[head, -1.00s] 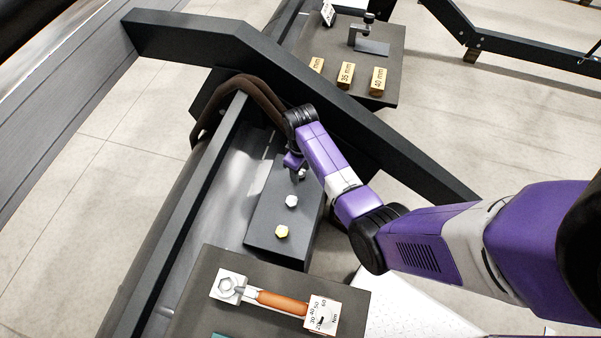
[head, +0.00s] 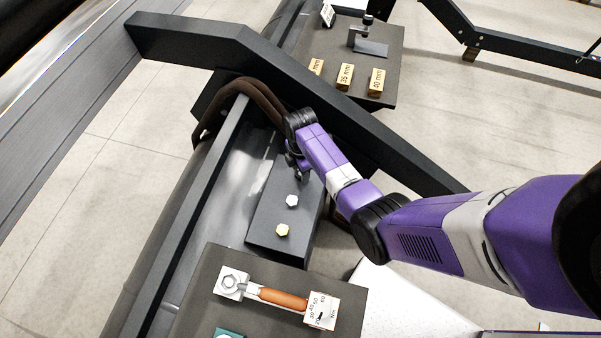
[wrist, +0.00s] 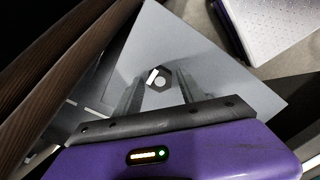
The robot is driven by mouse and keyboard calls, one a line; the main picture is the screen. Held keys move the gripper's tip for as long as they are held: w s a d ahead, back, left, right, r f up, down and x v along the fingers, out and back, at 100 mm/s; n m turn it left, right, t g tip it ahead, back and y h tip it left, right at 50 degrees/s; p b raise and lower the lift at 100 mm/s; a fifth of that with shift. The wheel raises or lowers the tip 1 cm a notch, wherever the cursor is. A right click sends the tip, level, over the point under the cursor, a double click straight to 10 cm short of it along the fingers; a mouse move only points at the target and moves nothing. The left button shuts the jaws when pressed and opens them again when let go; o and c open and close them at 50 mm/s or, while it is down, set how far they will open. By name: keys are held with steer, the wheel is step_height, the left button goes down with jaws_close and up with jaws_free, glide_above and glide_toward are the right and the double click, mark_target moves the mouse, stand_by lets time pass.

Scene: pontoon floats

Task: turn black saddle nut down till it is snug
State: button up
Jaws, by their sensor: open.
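The black saddle nut (wrist: 158,78) shows in the wrist view as a dark hexagon with a pale centre, on the grey block (wrist: 212,62). My gripper (wrist: 157,86) is open, its two fingers on either side of the nut. I cannot tell whether they touch it or how high they are above the block. In the head view my gripper (head: 299,172) is over the far end of the dark block (head: 262,208), and the black nut is hidden behind it.
An orange-handled wrench (head: 282,299) lies on the near dark board (head: 202,290). A thick dark beam (head: 330,90) crosses behind my wrist, and brown hoses (head: 262,95) run close to it. Size-marked wooden blocks (head: 345,77) stand on a far board.

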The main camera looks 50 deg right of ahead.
steer(key=n, duration=0.5)
steer(key=shift+r+p, duration=0.1)
steer(key=shift+p, duration=0.3)
steer(key=n, duration=0.4)
steer(key=shift+c, duration=0.5)
jaws_close()
steer(key=m+p, duration=0.1)
steer(key=m, duration=0.8)
steer(key=shift+p, duration=0.3)
steer(key=m, duration=0.2)
steer(key=shift+m, duration=0.4)
